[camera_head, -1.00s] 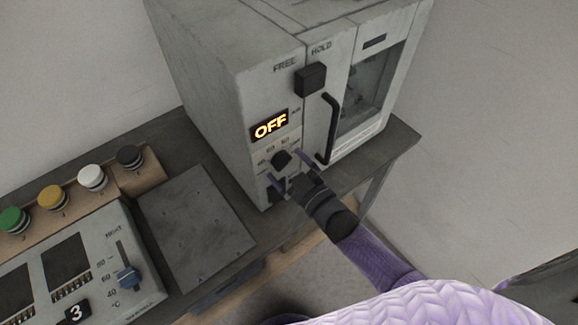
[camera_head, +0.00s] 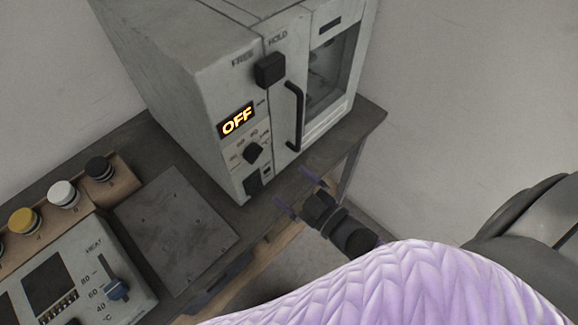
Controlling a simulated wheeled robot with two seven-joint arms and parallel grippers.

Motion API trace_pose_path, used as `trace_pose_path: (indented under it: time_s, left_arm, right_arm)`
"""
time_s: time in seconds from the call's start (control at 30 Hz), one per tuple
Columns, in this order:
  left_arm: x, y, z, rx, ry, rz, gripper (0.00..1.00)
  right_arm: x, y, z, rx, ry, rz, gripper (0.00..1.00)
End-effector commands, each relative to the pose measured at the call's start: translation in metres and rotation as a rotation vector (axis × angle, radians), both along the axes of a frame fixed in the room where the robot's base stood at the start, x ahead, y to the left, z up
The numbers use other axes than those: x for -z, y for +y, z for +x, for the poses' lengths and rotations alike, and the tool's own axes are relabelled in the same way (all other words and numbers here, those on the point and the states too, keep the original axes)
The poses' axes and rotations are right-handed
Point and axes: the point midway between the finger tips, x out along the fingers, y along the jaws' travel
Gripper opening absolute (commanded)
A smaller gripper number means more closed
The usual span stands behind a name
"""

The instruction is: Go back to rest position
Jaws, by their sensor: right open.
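My right gripper (camera_head: 298,190) is open and empty, with its two purple fingers apart. It is in front of and below the machine's door, near the table's front edge, clear of the controls. The grey machine (camera_head: 185,85) has a lit OFF display (camera_head: 236,120), a black dial (camera_head: 253,153) and a dark switch (camera_head: 254,183) on its front. Its black door handle (camera_head: 294,115) is vertical and the door looks closed. The black block (camera_head: 270,69) sits under the FREE and HOLD labels, nearer HOLD. My left gripper is not in view.
The dark table (camera_head: 365,120) carries the machine and a flat metal plate (camera_head: 175,228). A HEAT panel with a blue slider (camera_head: 117,290) is at lower left. Yellow (camera_head: 24,221), white (camera_head: 63,194) and black (camera_head: 99,168) buttons line a brown strip. Floor at right is largely clear.

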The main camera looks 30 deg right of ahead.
Motion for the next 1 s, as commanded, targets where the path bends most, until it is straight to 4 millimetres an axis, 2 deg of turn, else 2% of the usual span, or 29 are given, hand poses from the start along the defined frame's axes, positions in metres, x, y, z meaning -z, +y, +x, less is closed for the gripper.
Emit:
trace_pose_path:
  time_s: [0.17,0.23,0.27,0.37,0.4,0.47,0.5,0.57,0.6,0.7,0.8,0.9,1.0]
  left_arm:
    - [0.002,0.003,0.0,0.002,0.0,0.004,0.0]
    - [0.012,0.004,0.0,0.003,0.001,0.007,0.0]
    - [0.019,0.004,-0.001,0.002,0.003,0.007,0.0]
    - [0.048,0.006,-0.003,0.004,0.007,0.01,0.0]
    - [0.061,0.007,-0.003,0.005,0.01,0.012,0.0]
    - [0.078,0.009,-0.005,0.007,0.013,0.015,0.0]
    - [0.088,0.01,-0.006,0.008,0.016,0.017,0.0]
    - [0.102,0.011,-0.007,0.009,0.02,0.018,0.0]
    - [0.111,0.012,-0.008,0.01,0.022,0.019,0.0]
    - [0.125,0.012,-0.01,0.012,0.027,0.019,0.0]
    - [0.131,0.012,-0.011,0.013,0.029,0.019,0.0]
    - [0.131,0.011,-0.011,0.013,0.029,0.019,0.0]
    - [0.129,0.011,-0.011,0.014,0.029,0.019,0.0]
  right_arm:
    - [0.005,0.0,0.0,0.003,0.012,0.0,1.0]
    - [0.033,-0.004,-0.004,0.028,0.083,-0.007,1.0]
    - [0.054,-0.006,-0.008,0.045,0.139,-0.011,1.0]
    - [0.151,-0.017,-0.038,0.129,0.414,-0.037,1.0]
    - [0.191,-0.022,-0.057,0.167,0.543,-0.047,1.0]
    - [0.247,-0.027,-0.092,0.22,0.737,-0.064,1.0]
    - [0.28,-0.029,-0.117,0.252,0.864,-0.077,1.0]
    - [0.321,-0.031,-0.158,0.295,1.043,-0.095,1.0]
    - [0.342,-0.031,-0.185,0.32,1.151,-0.108,1.0]
    - [0.375,-0.03,-0.241,0.366,1.367,-0.135,1.0]
    - [0.386,-0.028,-0.274,0.39,1.491,-0.153,1.0]
    - [0.387,-0.028,-0.284,0.399,1.531,-0.16,1.0]
    - [0.386,-0.028,-0.284,0.399,1.53,-0.161,1.0]
